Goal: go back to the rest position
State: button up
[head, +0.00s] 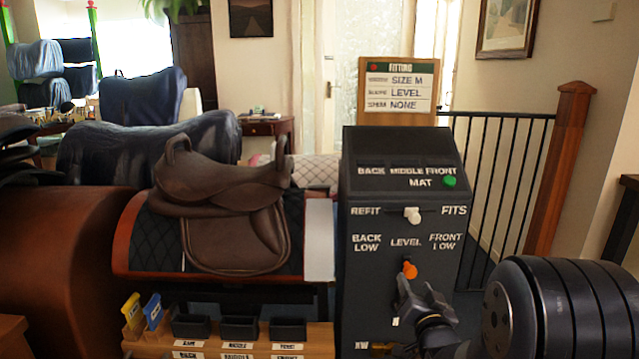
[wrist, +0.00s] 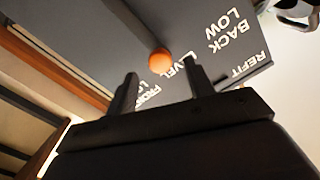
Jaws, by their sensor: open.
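My gripper (head: 407,296) is in front of the dark control box (head: 362,290), just below its orange knob (head: 409,269). In the wrist view my gripper (wrist: 160,88) has its two fingers apart with nothing between them. The orange knob (wrist: 160,61) shows there just beyond the fingertips, near the LEVEL label, and I cannot tell if anything touches it. In the head view the knob is by the LEVEL mark. A white knob (head: 412,215) sits between REFIT and FITS, and a green button (head: 449,181) is beside MAT.
A brown saddle (head: 225,205) sits on a quilted dark pad left of the box. A wooden rack with small black bins (head: 238,327) is below it. A fitting board (head: 398,90) reads SIZE M, LEVEL, NONE. A black railing (head: 500,180) stands behind at right.

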aim_at(408, 275)
jog(key=s, duration=0.5)
jog(key=w, duration=1)
jog(key=shift+w, duration=0.3)
jog(key=shift+a, duration=0.35)
jog(key=shift+a+f+n, duration=0.1)
jog(key=shift+a+n, duration=0.35)
jog(key=shift+n, duration=0.15)
